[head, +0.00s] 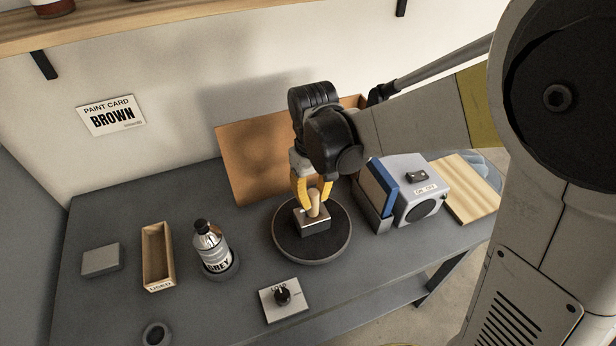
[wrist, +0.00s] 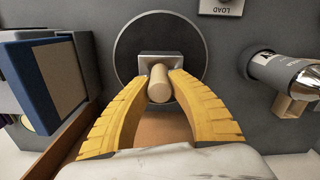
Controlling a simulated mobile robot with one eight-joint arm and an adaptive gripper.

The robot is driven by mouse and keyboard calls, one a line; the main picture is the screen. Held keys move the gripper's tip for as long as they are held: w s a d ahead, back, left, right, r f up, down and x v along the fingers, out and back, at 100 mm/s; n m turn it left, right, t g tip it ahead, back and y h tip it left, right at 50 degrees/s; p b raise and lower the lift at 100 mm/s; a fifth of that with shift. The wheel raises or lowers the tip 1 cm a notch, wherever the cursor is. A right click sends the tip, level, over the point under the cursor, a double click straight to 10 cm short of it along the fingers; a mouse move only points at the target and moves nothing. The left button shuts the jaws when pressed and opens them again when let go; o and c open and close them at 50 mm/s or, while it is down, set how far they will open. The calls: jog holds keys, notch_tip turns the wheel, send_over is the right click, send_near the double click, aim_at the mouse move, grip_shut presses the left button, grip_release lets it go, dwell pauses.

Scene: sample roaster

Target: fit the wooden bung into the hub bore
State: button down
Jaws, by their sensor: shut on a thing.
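The wooden bung (head: 314,208) is a pale cylinder between the two yellow fingers of my gripper (head: 313,192). In the wrist view my gripper (wrist: 161,88) is shut on the bung (wrist: 160,85), with a finger on each side. The hub appears to be the small grey block (head: 315,228) on a dark round plate (head: 290,251); the block also shows in the wrist view (wrist: 147,61). The bung stands roughly upright over the block. The bore is hidden, and I cannot tell whether the bung's lower end is in it.
A grey-labelled bottle (head: 213,250), an open wooden tray (head: 157,258) and a grey block (head: 101,260) are at left. A knob box (head: 284,298) sits in front. A blue-and-grey machine (head: 412,190) stands close right; a brown board (head: 245,160) is behind.

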aim_at(312, 208)
jog(key=shift+w+a+f, duration=0.15)
jog(key=shift+f, duration=0.05)
jog(key=shift+f+b, duration=0.75)
jog(key=shift+f, duration=1.1)
jog(key=shift+f, duration=0.25)
jog(key=c, duration=1.3)
grip_release()
jog(key=shift+r, duration=0.15)
